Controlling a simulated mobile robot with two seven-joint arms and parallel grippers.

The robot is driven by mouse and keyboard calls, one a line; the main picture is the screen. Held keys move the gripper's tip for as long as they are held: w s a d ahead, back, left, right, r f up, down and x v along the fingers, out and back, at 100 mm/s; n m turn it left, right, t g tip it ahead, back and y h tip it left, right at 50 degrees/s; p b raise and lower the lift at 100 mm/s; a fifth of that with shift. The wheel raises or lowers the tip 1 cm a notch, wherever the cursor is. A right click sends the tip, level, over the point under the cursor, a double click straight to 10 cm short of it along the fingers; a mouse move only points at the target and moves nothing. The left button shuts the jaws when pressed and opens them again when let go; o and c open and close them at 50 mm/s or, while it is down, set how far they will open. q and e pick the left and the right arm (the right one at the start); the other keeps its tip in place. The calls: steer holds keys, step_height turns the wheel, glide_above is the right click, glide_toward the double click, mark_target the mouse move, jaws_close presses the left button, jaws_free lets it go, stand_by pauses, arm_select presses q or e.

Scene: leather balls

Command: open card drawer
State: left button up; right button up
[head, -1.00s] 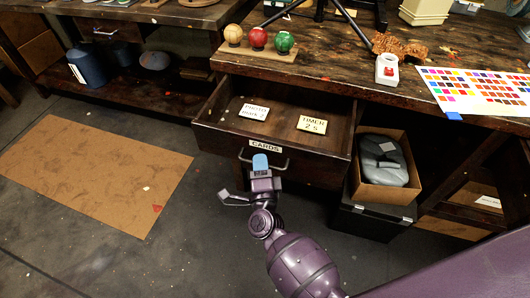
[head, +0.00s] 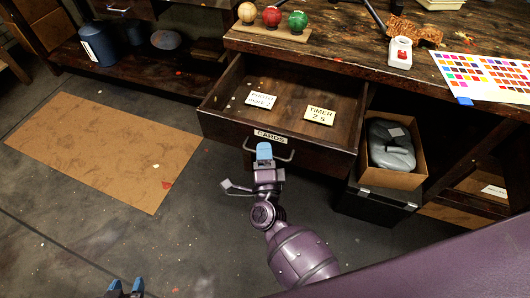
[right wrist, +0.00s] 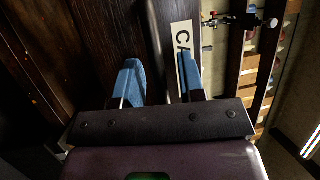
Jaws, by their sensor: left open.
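The card drawer (head: 325,149) stands open below the wooden desk, with a white CARDS label (head: 270,136) on its front. Two small cards lie inside: a PHOTO card (head: 261,99) and a TIMER card (head: 320,115). My right gripper (head: 264,152) is at the metal drawer handle (head: 283,158). In the right wrist view its blue fingers (right wrist: 160,80) lie on either side of the handle bar, close to the label (right wrist: 184,45). My left gripper (head: 125,288) is low at the left, over the floor, open and away from the drawer.
Three balls on a wooden stand (head: 268,33), a white device (head: 400,53) and a colour chart (head: 488,78) are on the desk (head: 350,60). A cardboard box (head: 392,178) with a grey object stands right of the drawer.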

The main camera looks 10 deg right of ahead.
steer(key=v, duration=1.1)
steer(key=shift+w, duration=0.1)
stand_by(0.5)
